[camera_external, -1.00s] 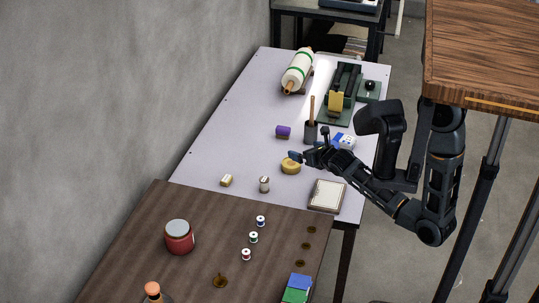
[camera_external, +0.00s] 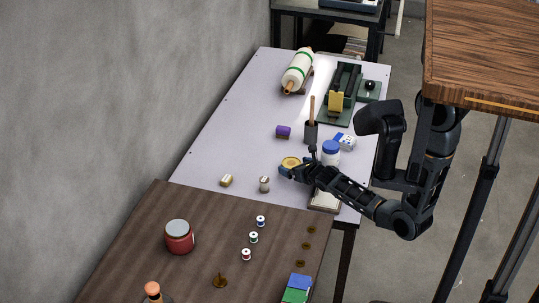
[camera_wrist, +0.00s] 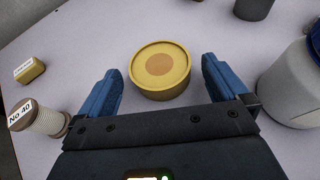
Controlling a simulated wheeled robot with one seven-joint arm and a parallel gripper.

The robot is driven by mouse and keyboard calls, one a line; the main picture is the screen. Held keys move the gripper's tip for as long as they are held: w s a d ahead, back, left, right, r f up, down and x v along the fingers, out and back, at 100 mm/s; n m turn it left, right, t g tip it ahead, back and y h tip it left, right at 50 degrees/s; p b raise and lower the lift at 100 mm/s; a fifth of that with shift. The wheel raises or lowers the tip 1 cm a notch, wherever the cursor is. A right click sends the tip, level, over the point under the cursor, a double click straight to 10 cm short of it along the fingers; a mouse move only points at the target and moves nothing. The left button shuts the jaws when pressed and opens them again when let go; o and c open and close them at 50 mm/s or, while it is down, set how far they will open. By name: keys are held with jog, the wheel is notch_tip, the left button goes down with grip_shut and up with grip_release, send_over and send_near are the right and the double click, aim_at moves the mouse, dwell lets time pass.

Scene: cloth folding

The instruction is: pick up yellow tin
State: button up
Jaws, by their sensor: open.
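The yellow tin (camera_wrist: 160,69) is a low round tin with an orange disc on its lid. It stands on the pale table, just ahead of and between my fingers in the wrist view. In the external view the tin (camera_external: 290,162) is partly covered by my gripper (camera_external: 292,172). My gripper is open in the wrist view (camera_wrist: 160,85), with one blue finger on each side of the tin's near edge. A gap shows between each finger and the tin. The fingers' exact height above the table is hard to tell.
A white jar with a blue lid (camera_external: 331,151) stands close to the right of my gripper. A thread spool (camera_wrist: 38,118) and a small yellow block (camera_wrist: 29,70) lie to the left. A dark cup (camera_external: 311,132) stands behind. The table left of the tin is mostly clear.

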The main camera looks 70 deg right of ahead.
jog(key=shift+w+d+f, duration=0.25)
jog(key=shift+w+d, duration=0.2)
jog(key=shift+w, duration=0.05)
jog(key=shift+c, duration=0.2)
jog(key=c, duration=1.2)
jog(key=shift+c, duration=0.2)
jog(key=shift+r, duration=0.1)
